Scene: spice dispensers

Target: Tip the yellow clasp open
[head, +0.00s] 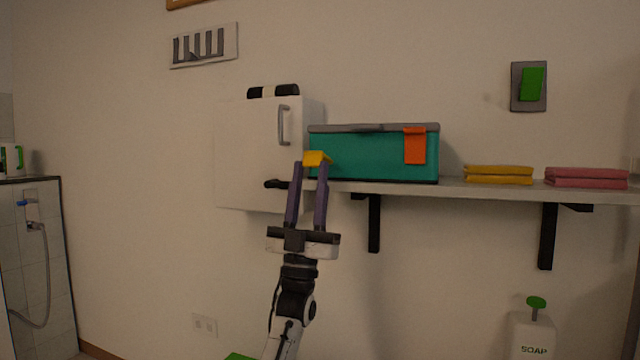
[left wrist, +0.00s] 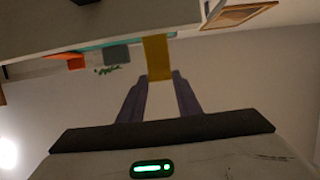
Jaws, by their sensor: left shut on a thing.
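The yellow clasp (head: 317,158) is at the left end of the front of a teal box (head: 370,153) with a grey lid (head: 375,127). It sticks out from the box front, unlike the orange clasp (head: 415,146), which hangs flat at the right. My left gripper (head: 310,167) reaches up from below, its two purple fingers on either side of the yellow clasp and shut on it. In the left wrist view the yellow clasp (left wrist: 158,55) runs down between the fingertips (left wrist: 160,80). The lid looks down on the box. My right gripper is out of view.
The box stands on a wall shelf (head: 455,189) with black brackets. Folded yellow cloths (head: 498,175) and pink cloths (head: 586,178) lie to its right. A white wall cabinet (head: 246,150) stands close on the left. Below the shelf is a soap dispenser (head: 533,335).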

